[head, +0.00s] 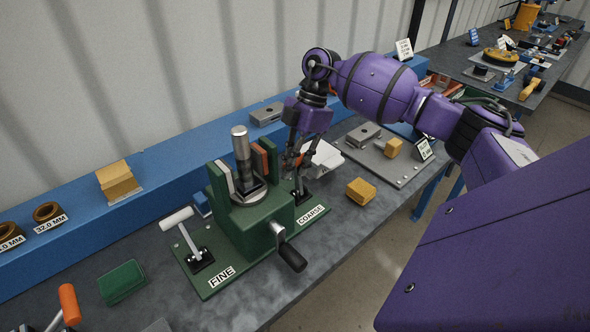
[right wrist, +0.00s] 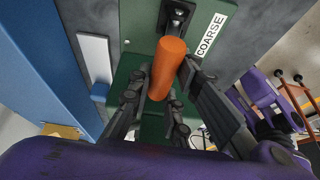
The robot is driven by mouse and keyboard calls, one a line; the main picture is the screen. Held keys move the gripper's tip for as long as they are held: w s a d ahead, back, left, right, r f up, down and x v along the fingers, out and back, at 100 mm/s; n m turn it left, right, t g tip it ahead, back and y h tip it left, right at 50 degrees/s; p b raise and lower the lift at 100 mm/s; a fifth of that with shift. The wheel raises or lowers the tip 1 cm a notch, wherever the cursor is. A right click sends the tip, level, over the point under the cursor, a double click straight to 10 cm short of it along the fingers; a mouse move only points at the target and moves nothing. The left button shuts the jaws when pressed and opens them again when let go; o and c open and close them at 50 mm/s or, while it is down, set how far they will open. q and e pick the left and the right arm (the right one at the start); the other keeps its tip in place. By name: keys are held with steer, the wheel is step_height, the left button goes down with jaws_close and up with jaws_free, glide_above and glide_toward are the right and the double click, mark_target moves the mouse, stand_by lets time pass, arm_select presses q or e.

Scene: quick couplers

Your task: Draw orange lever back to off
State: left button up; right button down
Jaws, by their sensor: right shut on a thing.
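The orange lever (right wrist: 168,68) stands on the green fixture by the COARSE label (right wrist: 210,35). Its handle lies between the fingers of my right gripper (right wrist: 164,80), which is shut on it. In the head view my right gripper (head: 298,160) reaches down over the COARSE side, and only a little of the orange handle shows between its fingers. The green fixture (head: 262,226) carries a metal cylinder, a black-handled crank and, on the FINE side, a white-handled lever (head: 177,219). My left gripper is not in view.
A second orange-handled lever (head: 68,303) shows at the lower left. A yellow block (head: 361,191) lies right of the fixture, near a grey plate (head: 405,176) with parts. A blue ledge (head: 75,244) runs along the wall. The bench front by the crank (head: 290,257) looks clear.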

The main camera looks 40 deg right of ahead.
steer(key=w, duration=0.1)
steer(key=w+f, duration=0.1)
steer(key=w, duration=0.1)
steer(key=shift+w+a+f, duration=0.2)
steer(key=shift+w+f, duration=0.2)
steer(key=shift+s+f, duration=0.1)
steer(key=shift+f, duration=0.2)
steer(key=c, duration=1.8)
jaws_free()
steer(key=shift+o, duration=0.8)
steer(key=shift+w+a+f, duration=0.1)
steer(key=shift+w+f, duration=0.1)
steer(key=shift+w, duration=0.15)
steer(key=shift+r, duration=0.1)
steer(key=shift+r, duration=0.2)
